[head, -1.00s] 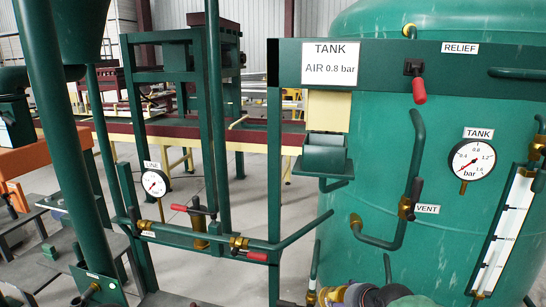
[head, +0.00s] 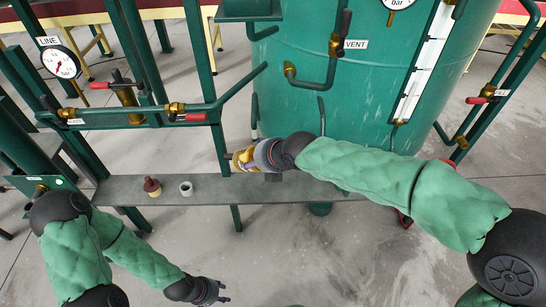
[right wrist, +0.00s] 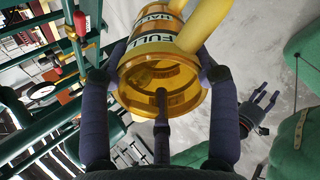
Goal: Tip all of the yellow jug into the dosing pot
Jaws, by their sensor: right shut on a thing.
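The yellow jug (head: 241,160) is in my right gripper (head: 252,157), at the far edge of the grey bench. In the right wrist view the jug (right wrist: 128,72) shows FULL and HALF labels, a yellow handle and a round amber end facing the camera. The fingers of my right gripper (right wrist: 166,62) close on it from both sides. Its contents cannot be made out. My left gripper (head: 224,292) is open and empty, low in front of the bench. No label marks the dosing pot; a small pale cup (head: 186,188) stands upright on the bench.
The grey bench (head: 235,188) also bears a dark red bottle (head: 152,187) left of the cup. A green tank (head: 310,70) stands behind, with pipes and a VENT valve (head: 338,42). Green pipework with a LINE gauge (head: 60,62) is at left. The bench between cup and jug is clear.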

